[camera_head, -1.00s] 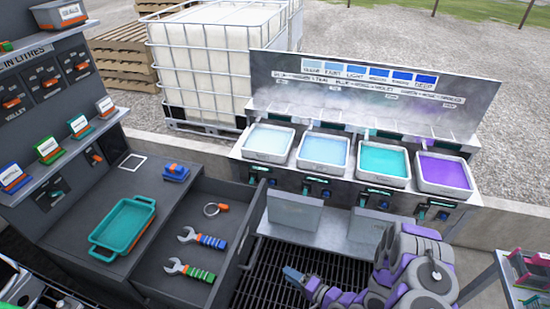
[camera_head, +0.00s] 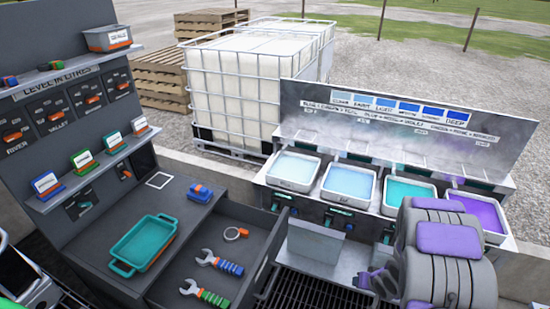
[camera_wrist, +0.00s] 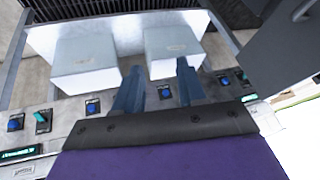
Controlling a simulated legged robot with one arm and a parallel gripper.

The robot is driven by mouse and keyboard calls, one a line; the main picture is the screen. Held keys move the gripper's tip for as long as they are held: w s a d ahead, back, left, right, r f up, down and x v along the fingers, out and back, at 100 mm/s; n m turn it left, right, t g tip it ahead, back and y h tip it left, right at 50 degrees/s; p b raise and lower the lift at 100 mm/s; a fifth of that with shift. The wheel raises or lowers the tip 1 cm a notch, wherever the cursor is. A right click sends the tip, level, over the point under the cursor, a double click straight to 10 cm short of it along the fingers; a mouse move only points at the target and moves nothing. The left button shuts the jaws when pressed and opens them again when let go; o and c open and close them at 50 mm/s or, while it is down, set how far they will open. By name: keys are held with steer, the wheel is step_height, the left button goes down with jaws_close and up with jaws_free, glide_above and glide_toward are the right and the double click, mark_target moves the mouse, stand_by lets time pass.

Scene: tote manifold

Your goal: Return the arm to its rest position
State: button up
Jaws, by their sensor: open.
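My gripper (camera_wrist: 160,88) shows in the wrist view with its two blue-grey fingers apart and nothing between them. It points toward a pale shelf with two grey boxes, one at left (camera_wrist: 86,62) and one at right (camera_wrist: 175,48); whether it touches anything cannot be told. In the head view my grey and purple arm is folded at the lower right, in front of the tote bench. The gripper's fingertips are not clear there.
Several totes with coloured liquid, such as the teal one (camera_head: 408,193), stand on the bench. An open drawer (camera_head: 262,262) holds two wrenches (camera_head: 219,262) and a ring. A teal tray (camera_head: 143,243) lies on the left counter. A white caged tank (camera_head: 255,85) stands behind.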

steer(key=s+d+r+g+h, duration=0.15)
steer(key=s+r, duration=0.25)
steer(key=r, duration=0.6)
steer(key=s+a+r+g+h, duration=0.1)
steer(key=s+r+g+h, duration=0.2)
steer(key=r, duration=0.7)
steer(key=s+a+r+g+y, duration=0.1)
steer(key=s+a+r, duration=0.3)
steer(key=s, duration=0.4)
steer(key=s+a+r+n+g+y, duration=0.1)
steer(key=s+a+r, duration=0.3)
steer(key=s, duration=0.5)
steer(key=s+a+r+n+g+y, duration=0.1)
steer(key=s+a+r, duration=0.4)
steer(key=s+a, duration=0.3)
steer(key=shift+s, duration=0.5)
